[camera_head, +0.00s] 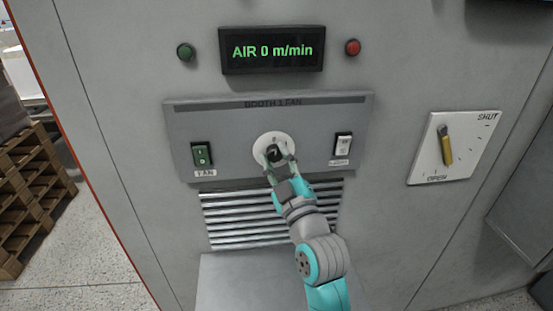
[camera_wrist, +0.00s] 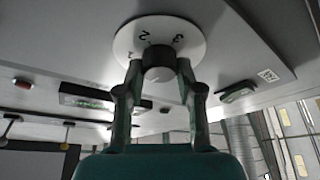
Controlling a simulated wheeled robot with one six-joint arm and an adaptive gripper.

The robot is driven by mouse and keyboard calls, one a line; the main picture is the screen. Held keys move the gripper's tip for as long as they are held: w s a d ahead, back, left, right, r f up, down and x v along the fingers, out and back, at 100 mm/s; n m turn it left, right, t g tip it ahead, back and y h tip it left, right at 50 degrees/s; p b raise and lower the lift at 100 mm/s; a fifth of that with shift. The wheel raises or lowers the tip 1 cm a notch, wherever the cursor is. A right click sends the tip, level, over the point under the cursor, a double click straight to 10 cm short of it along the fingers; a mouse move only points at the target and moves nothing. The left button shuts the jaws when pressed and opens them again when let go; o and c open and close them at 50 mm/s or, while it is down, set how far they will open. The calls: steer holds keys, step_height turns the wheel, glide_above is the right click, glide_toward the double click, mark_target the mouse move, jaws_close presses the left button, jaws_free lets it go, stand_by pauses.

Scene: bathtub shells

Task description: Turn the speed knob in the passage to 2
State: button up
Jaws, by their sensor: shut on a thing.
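The speed knob (camera_head: 274,152) is a small dark knob on a round white dial (camera_head: 260,143), in the middle of the grey fan panel. In the wrist view the knob (camera_wrist: 158,60) sits between my fingers, and the dial (camera_wrist: 195,40) shows the figures 2 and 3, seen upside down. My gripper (camera_head: 279,165) is shut on the knob, one finger on each side; it also shows in the wrist view (camera_wrist: 159,78). The knob's pointer cannot be made out, so its setting is unclear. The display (camera_head: 272,50) above reads "AIR 0 m/min".
A green FAN switch (camera_head: 202,154) is left of the dial and a white switch (camera_head: 343,145) right of it. A louvred vent (camera_head: 235,220) lies below. A plate with a yellow lever (camera_head: 446,145) is at right. Wooden pallets (camera_head: 30,190) stand at far left.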

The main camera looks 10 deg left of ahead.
steer(key=shift+m, duration=0.3)
steer(key=m+t+h, duration=0.1)
steer(key=m, duration=0.1)
steer(key=m+h, duration=0.1)
steer(key=m, duration=0.2)
steer(key=m+t+h, duration=0.1)
steer(key=m, duration=0.2)
steer(key=shift+a+t+h, duration=0.1)
steer(key=shift+t+h, duration=0.2)
steer(key=shift+h, duration=0.1)
steer(key=m+h, duration=0.2)
steer(key=m, duration=0.2)
steer(key=m+h, duration=0.2)
steer(key=m, duration=0.3)
steer(key=shift+h, duration=0.4)
steer(key=m+h, duration=0.1)
steer(key=m, duration=0.2)
steer(key=m+h, duration=0.2)
steer(key=m, duration=0.2)
steer(key=m+g, duration=0.1)
steer(key=m, duration=0.2)
steer(key=m+g+h, duration=0.1)
steer(key=m, duration=0.2)
steer(key=shift+g, duration=0.4)
steer(key=shift+m, duration=0.3)
steer(key=o, duration=1.1)
steer(key=shift+o, duration=0.2)
